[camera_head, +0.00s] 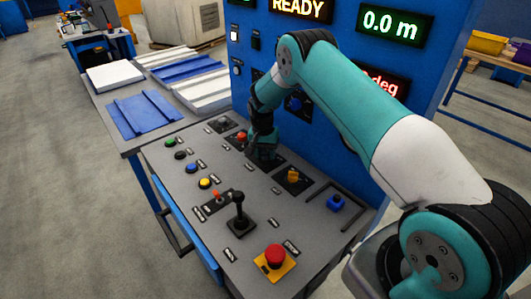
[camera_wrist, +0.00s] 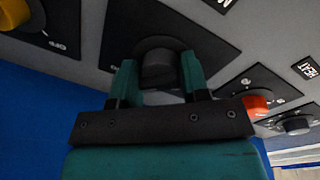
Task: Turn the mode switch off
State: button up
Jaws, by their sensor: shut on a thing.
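The mode switch appears to be the black round knob (camera_wrist: 158,66) on a dark square plate (camera_wrist: 128,22) in the wrist view. My gripper (camera_wrist: 158,78) has one teal finger on each side of this knob and is shut on it.
A black joystick (camera_head: 238,212), a red emergency button (camera_head: 275,256) and several coloured push buttons stand on the console. The blue display panel (camera_head: 335,60) rises just behind.

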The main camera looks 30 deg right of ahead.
jog(key=shift+a, duration=0.1)
jog(key=n+b, duration=0.2)
jog(key=n, duration=0.2)
jog(key=shift+f, duration=0.1)
jog(key=shift+n+t+b, duration=0.3)
jog(key=shift+n+b, duration=0.5)
jog(key=shift+n, duration=1.5)
jog(key=shift+a, duration=0.1)
jog(key=o, duration=0.9)
jog(key=shift+a, duration=0.1)
jog(key=shift+d, duration=0.2)
